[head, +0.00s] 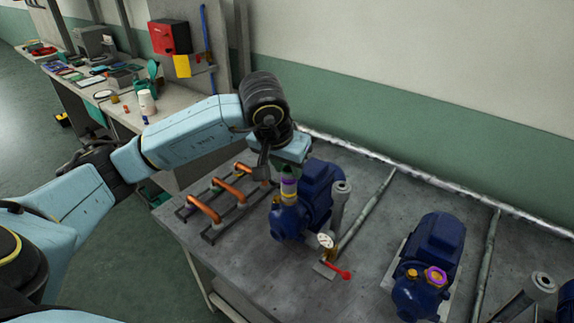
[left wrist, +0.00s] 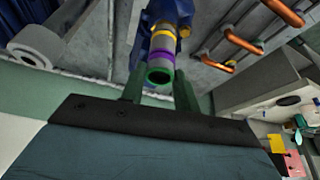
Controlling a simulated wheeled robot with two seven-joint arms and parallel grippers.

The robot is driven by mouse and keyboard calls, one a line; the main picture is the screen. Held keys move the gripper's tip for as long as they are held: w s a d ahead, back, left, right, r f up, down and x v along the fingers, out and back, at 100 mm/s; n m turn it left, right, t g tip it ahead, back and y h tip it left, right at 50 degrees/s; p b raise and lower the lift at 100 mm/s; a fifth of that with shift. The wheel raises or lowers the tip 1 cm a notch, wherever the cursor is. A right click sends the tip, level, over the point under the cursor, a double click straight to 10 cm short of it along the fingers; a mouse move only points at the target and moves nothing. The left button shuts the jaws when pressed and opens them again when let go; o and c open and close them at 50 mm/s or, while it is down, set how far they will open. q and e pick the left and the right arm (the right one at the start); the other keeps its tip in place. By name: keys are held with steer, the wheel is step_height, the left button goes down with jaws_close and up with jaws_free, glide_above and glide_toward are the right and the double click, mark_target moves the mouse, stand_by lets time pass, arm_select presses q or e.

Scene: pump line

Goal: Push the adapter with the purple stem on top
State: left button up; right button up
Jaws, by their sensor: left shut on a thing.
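The adapter (head: 288,187) is a short upright grey cylinder with a purple band and a yellow ring, on top of the near blue pump (head: 290,222). In the left wrist view the adapter (left wrist: 161,56) shows its purple and yellow bands and a green-rimmed open end towards my gripper. My left gripper (head: 285,168) is shut on the adapter's upper end from above. In the left wrist view its dark green fingers (left wrist: 158,92) stand on both sides of the green-rimmed end. How deep the adapter sits in the pump cannot be told. My right gripper is not in view.
A rack with copper-coloured pipes (head: 204,209) lies left of the pump. Another blue pump (head: 438,240) with a purple ring is further right.

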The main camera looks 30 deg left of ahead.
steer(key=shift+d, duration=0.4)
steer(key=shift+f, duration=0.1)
arm_select(q)
steer(key=o, duration=1.1)
steer(key=shift+s+r+p, duration=0.2)
steer(key=shift+r+p, duration=0.1)
steer(key=shift+r, duration=0.25)
steer(key=shift+p+v, duration=0.55)
steer(key=shift+v, duration=0.35)
steer(key=p+v, duration=0.1)
steer(key=v, duration=0.2)
steer(key=shift+p, duration=0.3)
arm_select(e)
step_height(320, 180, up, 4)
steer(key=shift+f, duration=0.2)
